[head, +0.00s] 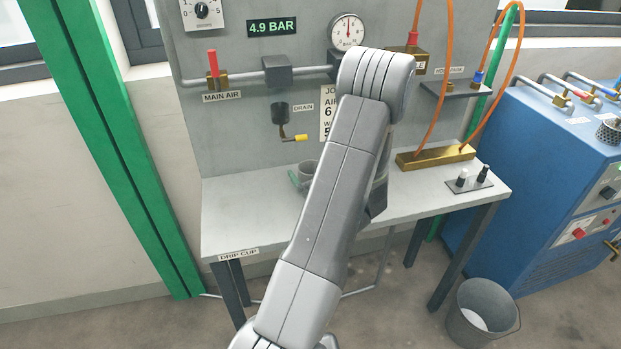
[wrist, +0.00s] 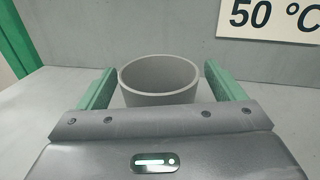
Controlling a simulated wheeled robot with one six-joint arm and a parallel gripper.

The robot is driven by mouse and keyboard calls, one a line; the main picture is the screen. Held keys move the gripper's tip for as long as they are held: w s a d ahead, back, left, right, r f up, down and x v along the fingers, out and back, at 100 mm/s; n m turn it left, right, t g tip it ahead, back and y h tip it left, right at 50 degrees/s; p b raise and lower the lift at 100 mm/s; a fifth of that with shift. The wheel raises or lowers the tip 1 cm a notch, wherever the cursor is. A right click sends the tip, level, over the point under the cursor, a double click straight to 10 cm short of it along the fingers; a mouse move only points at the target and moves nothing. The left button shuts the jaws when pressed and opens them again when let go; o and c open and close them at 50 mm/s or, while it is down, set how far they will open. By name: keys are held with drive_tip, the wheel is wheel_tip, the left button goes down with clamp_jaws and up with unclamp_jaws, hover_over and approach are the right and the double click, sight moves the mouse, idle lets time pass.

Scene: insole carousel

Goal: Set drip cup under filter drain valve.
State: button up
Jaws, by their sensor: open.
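The grey drip cup (wrist: 160,98) stands upright on the bench in the wrist view, between the two green fingers of my gripper (wrist: 160,77). The fingers are open, one on each side; a small gap shows at the left, and contact on the right is unclear. In the head view the cup (head: 309,165) is partly hidden by my arm, with a green finger (head: 296,181) at its left. The filter drain valve (head: 284,131), with a yellow-tipped lever, hangs on the panel above and slightly left of the cup. Their alignment in depth is unclear.
The bench (head: 240,205) is clear on its left, with a DRIP CUP label (head: 238,253) on its front edge. A brass manifold (head: 435,157) and a small plate with two knobs (head: 470,180) are on the right. A bucket (head: 482,312) stands on the floor.

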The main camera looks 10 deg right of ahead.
drive_tip(key=shift+c, duration=0.4)
drive_tip(key=c, duration=1.1)
